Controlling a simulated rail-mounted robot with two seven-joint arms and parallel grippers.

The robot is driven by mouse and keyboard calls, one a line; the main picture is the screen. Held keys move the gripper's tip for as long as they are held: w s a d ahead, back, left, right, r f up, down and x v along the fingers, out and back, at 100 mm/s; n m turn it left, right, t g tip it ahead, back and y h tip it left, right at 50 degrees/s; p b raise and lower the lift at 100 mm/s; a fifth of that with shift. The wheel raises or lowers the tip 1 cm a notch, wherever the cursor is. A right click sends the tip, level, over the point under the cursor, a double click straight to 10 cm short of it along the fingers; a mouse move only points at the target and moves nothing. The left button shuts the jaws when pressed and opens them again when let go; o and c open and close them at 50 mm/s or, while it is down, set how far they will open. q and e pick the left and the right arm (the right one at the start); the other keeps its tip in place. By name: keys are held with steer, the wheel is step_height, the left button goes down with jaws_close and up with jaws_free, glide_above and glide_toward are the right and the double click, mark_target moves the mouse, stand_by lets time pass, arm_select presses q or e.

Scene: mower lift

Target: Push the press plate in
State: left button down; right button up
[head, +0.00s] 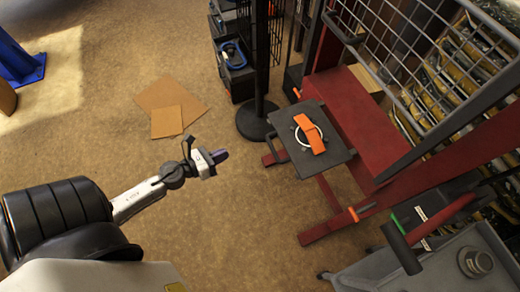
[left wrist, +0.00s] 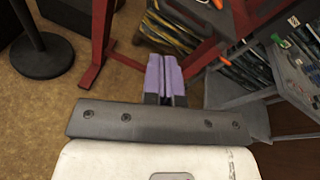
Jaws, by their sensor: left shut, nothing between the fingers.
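A dark square plate (head: 337,153) juts from the red lift frame (head: 365,130) in the head view. It carries an orange piece (head: 311,136) and a white ring. I take this as the press plate, but cannot tell for sure. My left gripper (head: 221,155) is left of the plate, apart from it, with its purple fingertips pointing right towards the lift. In the left wrist view the purple fingers (left wrist: 166,78) are together and empty, with red frame legs (left wrist: 101,40) beyond them. The plate cannot be made out there. My right gripper is not in view.
A dark post on a round base (head: 257,121) stands behind and left of the plate. Cardboard sheets (head: 167,121) lie on the floor. A grey cart (head: 440,265) with a red handle is at the lower right. The floor between my left gripper and the lift is clear.

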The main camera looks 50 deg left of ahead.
arm_select(q)
steer(key=w+d+f+m+h+p, duration=0.2)
steer(key=w+d, duration=0.4)
steer(key=w, duration=0.6)
steer(key=shift+w+d+f+m+g+p, duration=0.2)
steer(key=shift+w+f+m+g+p, duration=0.25)
steer(key=shift+m, duration=0.95)
